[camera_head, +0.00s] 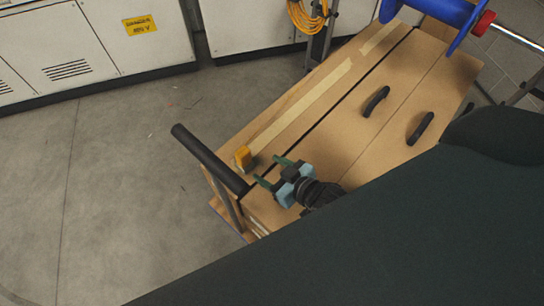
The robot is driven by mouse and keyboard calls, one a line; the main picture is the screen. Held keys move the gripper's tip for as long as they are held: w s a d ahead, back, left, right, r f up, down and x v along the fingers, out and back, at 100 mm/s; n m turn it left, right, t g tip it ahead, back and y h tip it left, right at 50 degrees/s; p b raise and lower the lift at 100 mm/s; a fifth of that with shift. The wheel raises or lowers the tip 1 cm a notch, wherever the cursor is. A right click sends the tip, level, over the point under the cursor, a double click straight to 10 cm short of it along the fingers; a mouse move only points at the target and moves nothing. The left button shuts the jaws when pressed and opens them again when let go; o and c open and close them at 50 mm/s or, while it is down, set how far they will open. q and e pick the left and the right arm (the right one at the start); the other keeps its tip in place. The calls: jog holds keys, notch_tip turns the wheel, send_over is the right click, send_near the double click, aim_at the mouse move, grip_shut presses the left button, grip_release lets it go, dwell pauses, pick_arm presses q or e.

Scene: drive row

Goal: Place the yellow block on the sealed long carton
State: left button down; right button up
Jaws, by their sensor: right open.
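The yellow block (243,157) is small and appears to rest on top of the sealed long carton (330,100), at its near-left end, just short of the pale tape strip. Whether it sits fully on the carton top is hard to tell at this size. My right gripper (270,172) is open and empty. Its two greenish fingers point toward the block, a short way to the right of it, and do not touch it. My left gripper is not in view.
A brown board-like surface with two black handles (376,101) lies right of the carton across a dark gap. A black bar (208,157) stands at the cart's left end. A blue reel (440,15) is at the far end. Grey floor (110,190) is open on the left; white cabinets line the back.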

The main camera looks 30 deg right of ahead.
dwell(0.4)
jog(key=s+f+g, duration=0.1)
jog(key=s+f, duration=0.1)
jog(key=s, duration=0.3)
jog(key=s+f+m+g+h, duration=0.1)
jog(key=s+f, duration=0.1)
jog(key=s, duration=0.3)
jog(key=s+d+f, duration=0.1)
jog(key=s+f, duration=0.1)
jog(key=s, duration=0.3)
jog(key=shift+s+f+g, duration=0.25)
jog(key=shift+s+g, duration=0.05)
jog(key=shift+g, duration=0.1)
jog(key=s+d+g+h, duration=0.1)
jog(key=s, duration=0.8)
jog(key=s+d+f+m+g, duration=0.1)
jog(key=s+g, duration=0.1)
jog(key=s, duration=0.7)
jog(key=shift+d+f+h, duration=0.15)
jog(key=shift+f+h, duration=0.15)
jog(key=shift+h, duration=0.1)
